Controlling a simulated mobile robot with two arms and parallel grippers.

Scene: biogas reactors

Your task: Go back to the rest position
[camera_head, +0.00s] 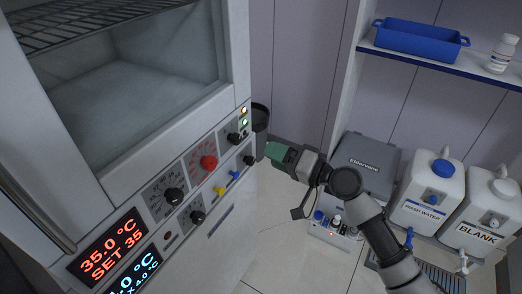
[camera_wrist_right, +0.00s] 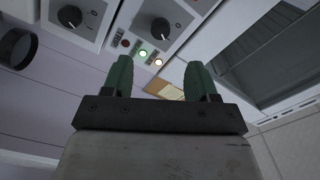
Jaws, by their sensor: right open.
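My right gripper (camera_head: 276,152) has green fingertips and hangs in the air just right of the incubator's control panel (camera_head: 200,175) in the head view. In the right wrist view the two green fingers of the right gripper (camera_wrist_right: 158,78) stand wide apart with nothing between them. My left gripper is in neither view.
The incubator (camera_head: 120,100) fills the left, with red and blue displays. A blue tray (camera_head: 420,40) and a white bottle (camera_head: 502,54) are on a shelf at upper right. A grey case (camera_head: 366,160), a wash water jug (camera_head: 428,195) and a blank jug (camera_head: 482,215) stand below.

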